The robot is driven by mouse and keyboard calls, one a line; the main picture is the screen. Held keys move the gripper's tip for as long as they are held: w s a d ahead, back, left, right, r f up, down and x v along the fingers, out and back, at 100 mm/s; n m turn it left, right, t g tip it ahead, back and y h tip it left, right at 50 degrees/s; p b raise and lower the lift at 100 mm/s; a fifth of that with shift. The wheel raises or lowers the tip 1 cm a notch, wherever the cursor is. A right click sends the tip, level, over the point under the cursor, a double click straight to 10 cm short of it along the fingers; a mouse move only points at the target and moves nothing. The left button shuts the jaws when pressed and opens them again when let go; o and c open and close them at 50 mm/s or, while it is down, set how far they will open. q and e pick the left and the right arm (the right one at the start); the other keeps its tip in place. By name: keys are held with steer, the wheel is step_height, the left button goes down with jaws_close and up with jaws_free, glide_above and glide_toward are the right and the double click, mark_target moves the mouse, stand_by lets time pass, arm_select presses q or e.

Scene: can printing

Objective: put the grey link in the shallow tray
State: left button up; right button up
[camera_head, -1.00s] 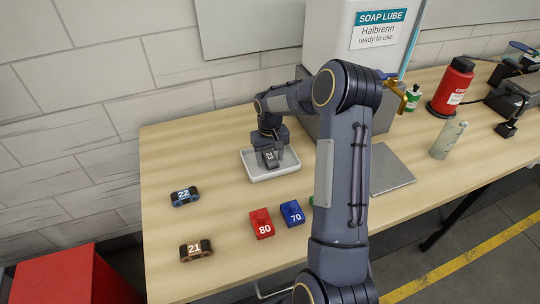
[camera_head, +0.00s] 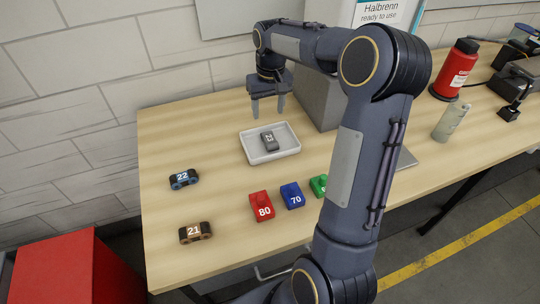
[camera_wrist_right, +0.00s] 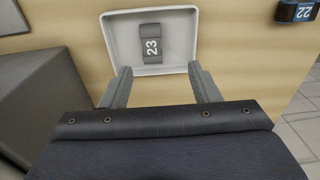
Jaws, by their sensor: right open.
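The grey link (camera_head: 269,141), marked 23, lies inside the white shallow tray (camera_head: 258,159), near its middle. In the right wrist view the link (camera_wrist_right: 151,40) rests on the floor of the tray (camera_wrist_right: 117,60), apart from its walls. My right gripper (camera_head: 268,114) is open and empty, raised above the tray toward its far side. Its two fingers also show apart in the right wrist view (camera_wrist_right: 160,85), with nothing between them. My left gripper is not in view.
A blue link 22 (camera_head: 183,179) and a brown link 21 (camera_head: 195,232) lie at left. Red 80 (camera_head: 261,206), blue 70 (camera_head: 292,195) and green (camera_head: 319,185) blocks stand in front of the tray. A grey box (camera_head: 318,104) stands right of it. Bare table lies left of the tray.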

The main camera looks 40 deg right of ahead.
steer(key=s+a+r+n+t+y, duration=0.1)
steer(key=s+a+r, duration=0.2)
steer(key=s+a, duration=0.25)
steer(key=s+a+r+t, duration=0.2)
steer(key=s+a+r, duration=0.15)
steer(key=s, duration=0.35)
steer(key=s+a+f+t+y, duration=0.2)
steer(key=s+a+f, duration=0.2)
steer(key=s+a, duration=0.5)
steer(key=s, duration=0.3)
steer(key=shift+s+a+f+n+y, duration=0.25)
steer(key=shift+a+f+n+y, duration=0.05)
steer(key=shift+f+n, duration=0.1)
steer(key=shift+r, duration=0.1)
